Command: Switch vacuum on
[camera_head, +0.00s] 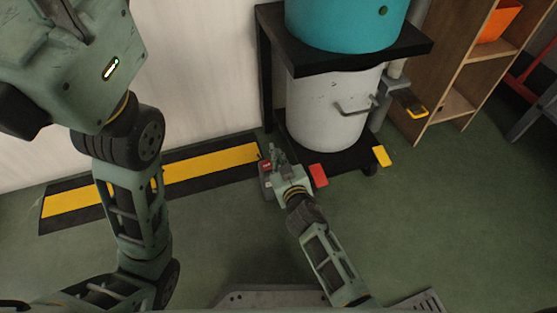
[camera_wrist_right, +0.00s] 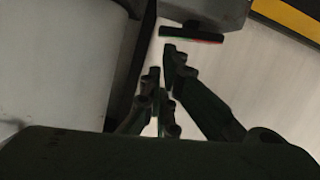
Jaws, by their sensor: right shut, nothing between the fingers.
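The vacuum has a teal drum (camera_head: 345,22) on a black shelf above a grey-white drum (camera_head: 325,112) with a bent handle. A small dark switch box (camera_head: 266,178) with a red patch stands at its lower left. The box also shows in the right wrist view (camera_wrist_right: 215,12), with a dark plate (camera_wrist_right: 192,34) edged green and red. My right gripper (camera_head: 274,150) is shut and empty beside the box; its fingertips (camera_wrist_right: 172,50) are close to the plate, contact unclear. My left gripper's body (camera_head: 75,75) is raised at the upper left; its fingertips are out of frame.
A red pedal (camera_head: 318,175) and a yellow pedal (camera_head: 382,156) stick out at the vacuum's base. A wooden shelf (camera_head: 448,62) with an orange bin (camera_head: 497,22) stands at the right. Yellow-black floor marking (camera_head: 210,162) runs along the wall.

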